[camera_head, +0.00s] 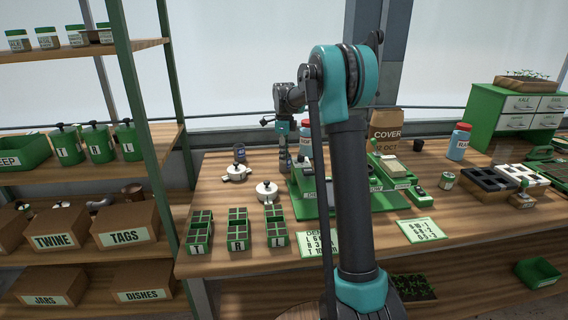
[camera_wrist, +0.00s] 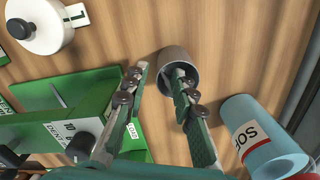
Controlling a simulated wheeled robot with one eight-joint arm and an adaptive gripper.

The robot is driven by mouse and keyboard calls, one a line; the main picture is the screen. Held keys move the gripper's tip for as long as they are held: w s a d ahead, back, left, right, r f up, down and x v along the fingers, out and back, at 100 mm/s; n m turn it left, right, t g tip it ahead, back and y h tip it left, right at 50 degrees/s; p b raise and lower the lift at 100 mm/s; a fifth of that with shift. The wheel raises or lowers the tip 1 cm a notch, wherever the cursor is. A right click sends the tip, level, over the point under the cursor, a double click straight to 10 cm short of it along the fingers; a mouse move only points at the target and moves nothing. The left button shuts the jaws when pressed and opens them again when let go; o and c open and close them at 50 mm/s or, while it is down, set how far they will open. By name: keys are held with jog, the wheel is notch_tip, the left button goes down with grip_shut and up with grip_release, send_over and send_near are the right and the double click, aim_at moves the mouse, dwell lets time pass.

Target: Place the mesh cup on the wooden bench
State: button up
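A grey, open-topped cup (camera_wrist: 172,58), which looks like the mesh cup, stands on the wooden bench (camera_wrist: 110,45) in the wrist view. I cannot make out mesh on it. My gripper (camera_wrist: 160,72) is open at the cup, with one fingertip over or inside its mouth and the other outside, to the left of its wall. I cannot tell whether either finger touches it. In the head view my gripper (camera_head: 285,170) points down over the bench (camera_head: 215,200), left of the green seeder (camera_head: 303,204), and I cannot make out this cup there.
White lids (camera_head: 267,190) and green trays (camera_head: 238,232) sit left of the seeder. A dark cup (camera_head: 418,145) stands farther right. Bare bench shows at the front right.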

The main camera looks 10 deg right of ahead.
notch_tip(320, 180, up, 8)
jog(key=shift+r, duration=0.1)
dwell(0.4)
